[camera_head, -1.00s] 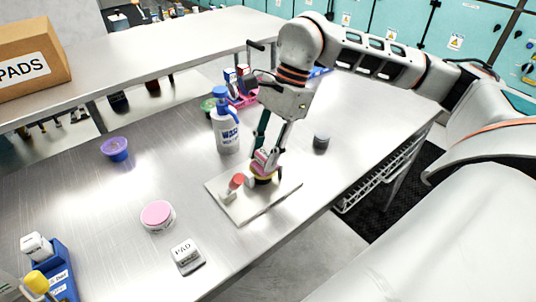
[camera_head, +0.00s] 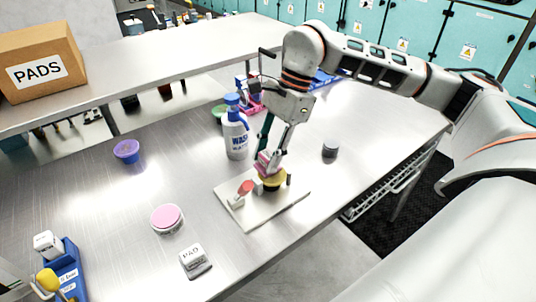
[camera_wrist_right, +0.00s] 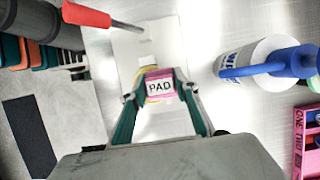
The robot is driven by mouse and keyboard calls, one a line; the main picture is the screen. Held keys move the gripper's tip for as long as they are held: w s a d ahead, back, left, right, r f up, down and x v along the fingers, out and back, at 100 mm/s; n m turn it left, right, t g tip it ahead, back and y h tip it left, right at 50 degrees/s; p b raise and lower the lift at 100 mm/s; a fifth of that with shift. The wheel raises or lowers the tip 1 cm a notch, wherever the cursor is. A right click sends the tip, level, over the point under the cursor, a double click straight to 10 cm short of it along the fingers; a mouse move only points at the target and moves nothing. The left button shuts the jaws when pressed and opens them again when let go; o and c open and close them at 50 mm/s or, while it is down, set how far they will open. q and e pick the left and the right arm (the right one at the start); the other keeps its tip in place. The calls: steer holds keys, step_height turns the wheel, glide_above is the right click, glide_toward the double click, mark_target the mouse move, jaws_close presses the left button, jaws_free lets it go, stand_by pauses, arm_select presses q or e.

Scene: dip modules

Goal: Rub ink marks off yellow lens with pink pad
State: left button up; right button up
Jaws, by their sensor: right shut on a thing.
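The yellow lens (camera_head: 274,183) sits in a dark holder on a pale board (camera_head: 252,216). Beside it on the board is a fixture with a red handle (camera_head: 245,187), which also shows in the wrist view (camera_wrist_right: 86,14). My right gripper (camera_head: 268,160) is shut on the pink pad (camera_wrist_right: 160,87), whose white label reads PAD. The pad is over the lens and looks to be touching it. Only a yellow rim (camera_wrist_right: 150,99) shows around the pad in the wrist view. Any ink marks are hidden or too small to see. My left gripper cannot be made out.
A WASH bottle (camera_head: 236,135) stands behind the board. A dark round jar (camera_head: 330,150) is to its right. A pink-topped tub (camera_head: 167,219), a PAD block (camera_head: 195,259), a purple bowl (camera_head: 126,151) and a blue rack (camera_head: 68,275) are to the left. Bare table lies between them.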

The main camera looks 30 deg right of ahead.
steer(key=shift+w+d+r+p, duration=0.15)
steer(key=shift+w+r+p, duration=0.05)
steer(key=shift+r+p, duration=0.6)
steer(key=shift+s+r+p, duration=0.15)
steer(key=shift+r+p, duration=1.9)
steer(key=shift+r, duration=0.65)
